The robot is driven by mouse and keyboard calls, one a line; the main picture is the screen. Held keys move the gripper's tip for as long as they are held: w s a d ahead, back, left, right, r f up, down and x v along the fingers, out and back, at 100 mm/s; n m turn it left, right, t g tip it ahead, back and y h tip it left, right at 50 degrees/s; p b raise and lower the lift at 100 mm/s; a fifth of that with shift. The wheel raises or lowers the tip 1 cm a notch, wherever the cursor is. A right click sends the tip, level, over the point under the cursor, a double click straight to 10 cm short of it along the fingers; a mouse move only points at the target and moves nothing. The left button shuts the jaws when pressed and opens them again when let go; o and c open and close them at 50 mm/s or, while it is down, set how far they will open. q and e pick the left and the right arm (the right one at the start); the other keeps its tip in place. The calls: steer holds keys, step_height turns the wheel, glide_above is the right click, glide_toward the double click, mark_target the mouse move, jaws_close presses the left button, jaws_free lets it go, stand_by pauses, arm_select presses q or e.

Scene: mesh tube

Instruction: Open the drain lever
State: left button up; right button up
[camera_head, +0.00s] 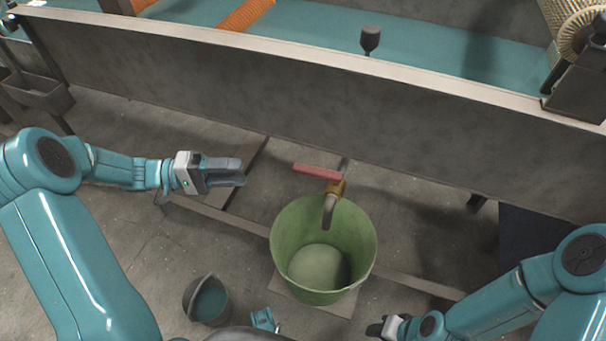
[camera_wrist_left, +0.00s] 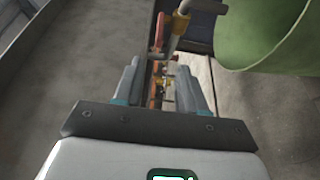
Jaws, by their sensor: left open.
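The drain lever (camera_head: 317,172) is a red bar on a brass valve (camera_head: 337,188) at the foot of the grey tank wall, pointing left from the valve. A grey spout (camera_head: 328,213) bends down from the valve over a green bucket (camera_head: 285,262). My left gripper (camera_head: 243,172) is open and empty, left of the lever's free end and apart from it. In the left wrist view the red lever (camera_wrist_left: 158,36) shows ahead, beyond the open fingers (camera_wrist_left: 160,85). My right gripper (camera_head: 376,329) is low, right of the bucket; its jaw opening is unclear.
The tank wall (camera_head: 290,95) runs across behind the valve. A small dark bucket (camera_head: 206,300) stands on the floor left of the green bucket. A floor beam (camera_head: 400,282) crosses near the green bucket. The space between my left gripper and the lever looks clear.

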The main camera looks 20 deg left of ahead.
mark_target(326, 170)
arm_select(q)
steer(key=b+x, duration=0.2)
steer(key=x, duration=1.4)
steer(key=shift+d+b, duration=0.2)
steer(key=shift+b, duration=0.2)
jaws_close()
